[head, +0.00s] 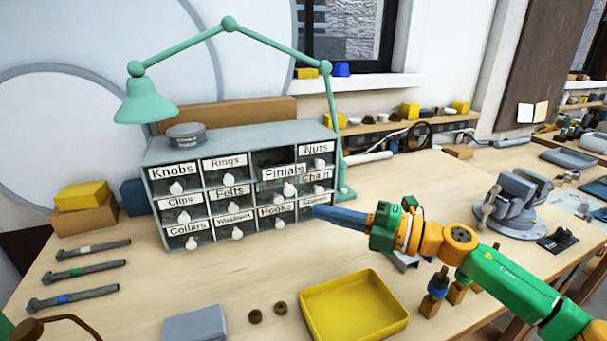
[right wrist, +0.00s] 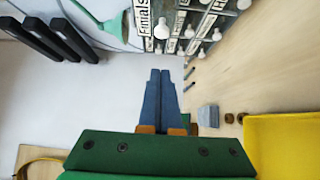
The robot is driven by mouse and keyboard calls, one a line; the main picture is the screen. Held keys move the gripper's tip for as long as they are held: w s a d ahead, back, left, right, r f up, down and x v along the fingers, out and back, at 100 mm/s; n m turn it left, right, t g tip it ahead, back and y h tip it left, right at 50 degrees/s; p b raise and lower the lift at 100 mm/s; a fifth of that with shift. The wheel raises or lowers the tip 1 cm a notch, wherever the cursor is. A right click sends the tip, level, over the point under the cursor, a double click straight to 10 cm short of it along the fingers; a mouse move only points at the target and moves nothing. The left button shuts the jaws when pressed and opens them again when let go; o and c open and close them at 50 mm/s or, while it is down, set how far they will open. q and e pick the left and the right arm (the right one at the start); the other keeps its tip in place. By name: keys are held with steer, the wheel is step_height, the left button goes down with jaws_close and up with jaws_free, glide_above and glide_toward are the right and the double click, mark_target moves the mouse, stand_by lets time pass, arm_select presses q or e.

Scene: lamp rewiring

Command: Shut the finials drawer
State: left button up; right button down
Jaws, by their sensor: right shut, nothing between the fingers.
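The grey drawer cabinet (head: 235,140) stands on the bench under the green lamp. Its finials drawer (head: 283,174) is in the top row, and its label and white knob stand forward of the neighbouring fronts, so it is partly open. The finials label and knob also show at the top of the right wrist view (right wrist: 161,32). My right gripper (head: 316,211) is shut and empty, its blue fingers in front of the cabinet's lower right, apart from the finials knob. The fingers also show in the right wrist view (right wrist: 160,72). My left gripper is out of view.
A yellow tray (head: 352,306) lies in front, with a grey box (head: 195,324) to its left. A vise (head: 512,203) stands at the right. Several dark rods (head: 87,271) lie at the left. The bench directly before the cabinet is mostly clear.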

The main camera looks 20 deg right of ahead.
arm_select(q)
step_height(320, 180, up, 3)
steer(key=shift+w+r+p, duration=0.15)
steer(key=shift+p, duration=0.95)
arm_select(e)
steer(key=w+a, duration=0.2)
steer(key=w, duration=0.4)
steer(key=shift+w+a, duration=0.2)
steer(key=shift+a, duration=0.1)
